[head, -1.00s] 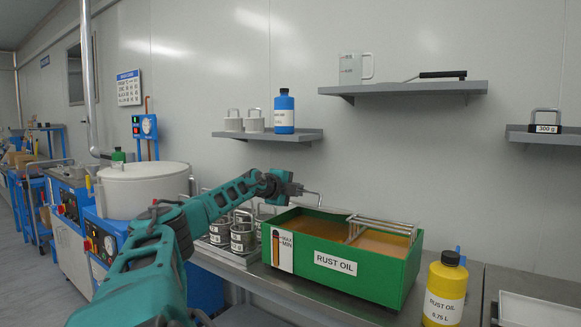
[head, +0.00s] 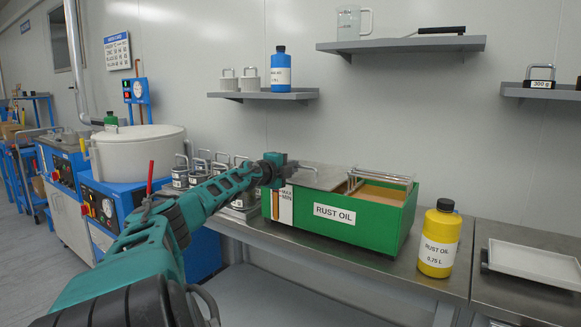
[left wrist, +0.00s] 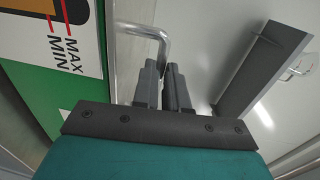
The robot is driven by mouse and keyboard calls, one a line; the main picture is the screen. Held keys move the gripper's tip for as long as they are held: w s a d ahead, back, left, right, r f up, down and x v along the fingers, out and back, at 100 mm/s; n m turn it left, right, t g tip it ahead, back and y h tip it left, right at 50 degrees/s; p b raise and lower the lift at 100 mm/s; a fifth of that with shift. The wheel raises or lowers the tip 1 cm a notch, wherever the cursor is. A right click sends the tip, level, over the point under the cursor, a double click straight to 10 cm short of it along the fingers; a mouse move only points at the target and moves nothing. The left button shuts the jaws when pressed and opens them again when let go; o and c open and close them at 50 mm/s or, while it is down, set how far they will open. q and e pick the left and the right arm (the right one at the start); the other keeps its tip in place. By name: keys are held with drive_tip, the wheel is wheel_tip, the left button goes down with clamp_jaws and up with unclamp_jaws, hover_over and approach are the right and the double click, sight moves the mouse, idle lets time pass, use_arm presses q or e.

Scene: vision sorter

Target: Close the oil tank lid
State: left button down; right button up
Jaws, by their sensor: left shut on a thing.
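The green oil tank labelled RUST OIL (head: 355,222) stands on the steel bench. A flat grey metal lid (head: 322,178) lies over the left part of its top. Brown oil (head: 378,194) shows at the right, beneath a metal rod rack (head: 382,176). My left gripper (head: 286,168) is at the tank's upper left edge. In the left wrist view its dark fingers (left wrist: 165,88) are shut on a bent metal handle (left wrist: 148,32). The tank's MAX/MIN gauge is beside them. The handle's far end is hidden. My right gripper is not in view.
A yellow rust oil bottle (head: 439,240) stands right of the tank, and a white tray (head: 535,263) lies farther right. Wall shelves (head: 262,95) hang above. Bare bench separates bottle and tank.

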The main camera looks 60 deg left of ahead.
use_arm(q)
drive_tip(key=shift+d+f, duration=0.1)
drive_tip(key=shift+f, duration=0.45)
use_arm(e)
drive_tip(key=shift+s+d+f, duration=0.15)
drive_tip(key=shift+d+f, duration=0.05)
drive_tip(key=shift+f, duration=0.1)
use_arm(q)
drive_tip(key=shift+f, duration=0.35)
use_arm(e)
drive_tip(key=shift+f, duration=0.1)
use_arm(q)
drive_tip(key=c, duration=1.2)
unclamp_jaws()
drive_tip(key=shift+s+r, duration=0.1)
drive_tip(key=shift+r, duration=0.05)
drive_tip(key=shift+o, duration=0.2)
drive_tip(key=shift+r, duration=0.15)
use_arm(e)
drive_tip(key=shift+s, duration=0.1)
